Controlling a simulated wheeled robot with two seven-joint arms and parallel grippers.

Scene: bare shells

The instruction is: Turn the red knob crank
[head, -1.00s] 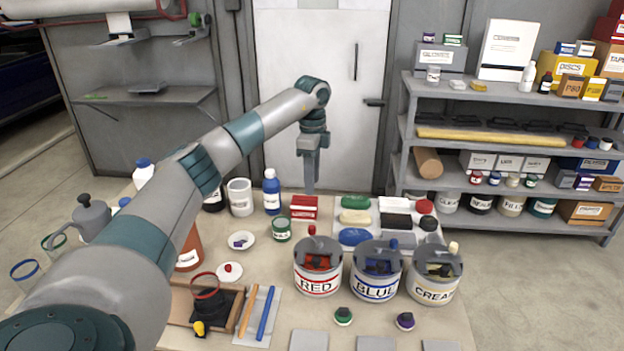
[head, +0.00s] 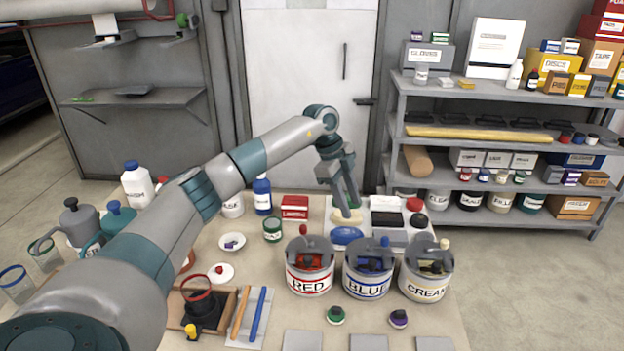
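The tin labelled RED (head: 310,279) stands on the table, left of the two other labelled tins. Its grey lid carries a small red knob (head: 303,230), upright at the back of the lid, with red showing in the lid's opening. My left gripper (head: 350,211) hangs fingers-down behind and right of this knob, above the tray of coloured blocks. Its fingers look parted and empty, with green showing between them. It is apart from the red knob. My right gripper is not in view.
The BLUE tin (head: 368,281) and CREAM tin (head: 425,285) stand close to the right, each with a knobbed lid. A blue oval block (head: 347,236) lies just behind the tins. A red box (head: 295,208) and green tin (head: 272,230) stand behind left.

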